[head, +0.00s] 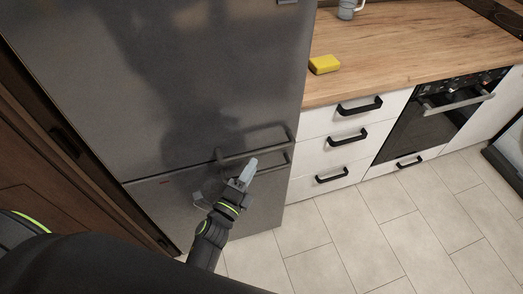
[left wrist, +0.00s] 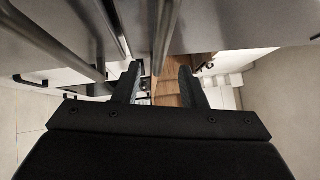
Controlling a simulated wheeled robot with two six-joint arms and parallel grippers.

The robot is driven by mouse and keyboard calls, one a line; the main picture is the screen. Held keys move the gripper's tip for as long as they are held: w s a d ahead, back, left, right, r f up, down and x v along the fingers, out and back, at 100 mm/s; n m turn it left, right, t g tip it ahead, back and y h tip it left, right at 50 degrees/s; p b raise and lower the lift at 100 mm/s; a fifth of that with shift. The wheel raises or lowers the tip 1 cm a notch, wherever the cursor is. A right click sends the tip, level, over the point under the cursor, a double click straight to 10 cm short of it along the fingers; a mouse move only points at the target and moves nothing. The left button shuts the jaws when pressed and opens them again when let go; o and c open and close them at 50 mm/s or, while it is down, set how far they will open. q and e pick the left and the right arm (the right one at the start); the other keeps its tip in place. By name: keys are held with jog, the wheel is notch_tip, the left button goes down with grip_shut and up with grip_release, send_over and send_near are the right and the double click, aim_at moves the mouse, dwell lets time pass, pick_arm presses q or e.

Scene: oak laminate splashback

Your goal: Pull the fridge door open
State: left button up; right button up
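The fridge is dark grey metal, with a large upper door (head: 190,75) and a lower door (head: 165,195) in the head view. The upper door's bar handle (head: 255,140) runs along its lower right edge, with the lower door's handle (head: 272,163) just below. My left gripper (head: 245,172) is in front of these handles. In the left wrist view its fingers (left wrist: 157,80) are apart. One handle bar (left wrist: 165,30) lines up with the gap between them; the other bar (left wrist: 108,25) is left of the fingers. Contact cannot be told. The upper door looks closed. My right gripper is not seen.
White drawers (head: 340,140) with black handles stand right of the fridge, under a wooden worktop (head: 400,45) with a yellow sponge (head: 324,64) and a mug (head: 347,9). An oven (head: 435,115) is further right. Brown cabinets (head: 60,190) are left. The tiled floor (head: 370,235) in front is clear.

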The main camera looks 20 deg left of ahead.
aim_at(261, 150)
pick_arm(q)
jog(key=x, duration=0.7)
jog(key=shift+f+b, duration=0.1)
jog(key=shift+b, duration=0.2)
jog(key=shift+s, duration=0.1)
jog(key=shift+c, duration=0.5)
grip_shut()
